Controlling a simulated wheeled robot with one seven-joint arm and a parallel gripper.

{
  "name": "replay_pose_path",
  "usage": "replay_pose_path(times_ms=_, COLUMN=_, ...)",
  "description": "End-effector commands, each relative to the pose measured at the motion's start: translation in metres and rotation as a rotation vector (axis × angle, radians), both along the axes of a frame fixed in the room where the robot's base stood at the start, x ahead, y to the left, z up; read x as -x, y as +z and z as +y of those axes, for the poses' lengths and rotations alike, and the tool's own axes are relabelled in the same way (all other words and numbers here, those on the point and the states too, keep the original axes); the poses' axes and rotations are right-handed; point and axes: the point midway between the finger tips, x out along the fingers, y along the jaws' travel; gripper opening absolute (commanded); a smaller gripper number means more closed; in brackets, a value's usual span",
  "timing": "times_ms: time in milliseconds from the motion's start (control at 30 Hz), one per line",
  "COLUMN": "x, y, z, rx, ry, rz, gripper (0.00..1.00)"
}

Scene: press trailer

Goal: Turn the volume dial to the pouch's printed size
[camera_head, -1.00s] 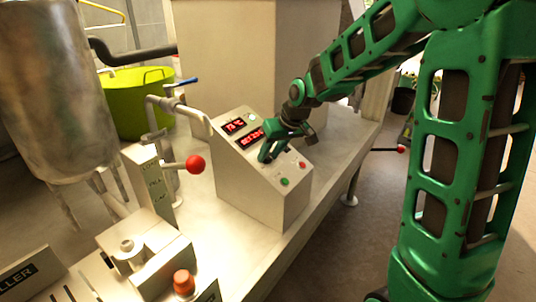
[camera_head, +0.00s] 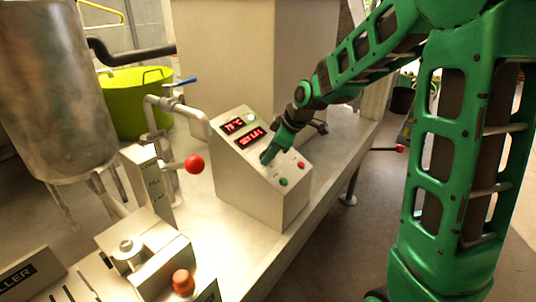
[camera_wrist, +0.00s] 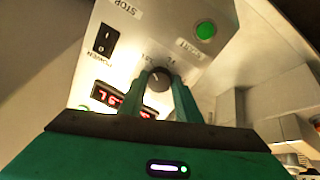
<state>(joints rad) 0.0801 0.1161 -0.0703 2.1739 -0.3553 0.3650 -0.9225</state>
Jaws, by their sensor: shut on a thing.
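The volume dial (camera_wrist: 157,78) is a dark round knob with a light pointer mark on the sloped control panel (camera_wrist: 145,38). My gripper (camera_wrist: 160,83) is shut on it, one finger on each side. In the head view my gripper (camera_head: 267,158) reaches down to the panel and hides the dial. The lower red display (camera_head: 250,139) seems to read a set volume near 1.5 L, but its digits are small and partly covered in the wrist view. I cannot make out a pouch or its printed size in either view.
A green button (camera_head: 284,181) and a red button (camera_head: 301,165) sit close to my gripper. A red-knobbed lever (camera_head: 194,164) and pipe stand left of the control box. A steel tank (camera_head: 52,90) and green tub (camera_head: 135,103) are further left.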

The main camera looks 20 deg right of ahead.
Motion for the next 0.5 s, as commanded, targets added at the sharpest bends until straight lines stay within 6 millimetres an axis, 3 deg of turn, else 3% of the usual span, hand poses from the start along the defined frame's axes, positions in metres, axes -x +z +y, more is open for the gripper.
replay_pose_path(times_ms=500, x=-0.0007, y=0.0000, z=-0.0026, rx=0.030, ry=0.061, rz=-0.020, gripper=0.08)
